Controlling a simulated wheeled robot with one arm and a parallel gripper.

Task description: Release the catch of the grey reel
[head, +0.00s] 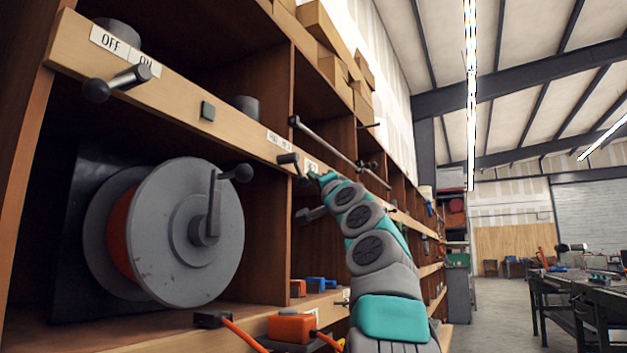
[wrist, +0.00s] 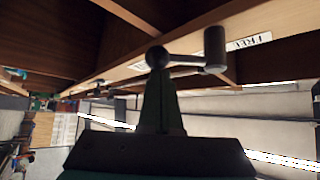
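The grey reel (head: 190,232) stands in the left cubby in the head view, with a crank on its face and orange line wound behind its front disc. On the shelf rail to its upper right is a small lever (head: 290,159) between two small white labels. My gripper (head: 318,178) is right beside this lever. In the wrist view the lever's round knob (wrist: 157,56) is at my gripper's fingertips (wrist: 159,72), its rod running to a cylindrical pivot (wrist: 214,48). A label reading FREE (wrist: 248,42) is beyond the pivot. No gap between the fingers shows.
Another lever (head: 117,83) with OFF and ON labels is at the upper left of the rail. A long rod (head: 325,138) runs along the rail. An orange block (head: 291,327) sits below. The aisle at right is clear, with a workbench (head: 585,295) beyond.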

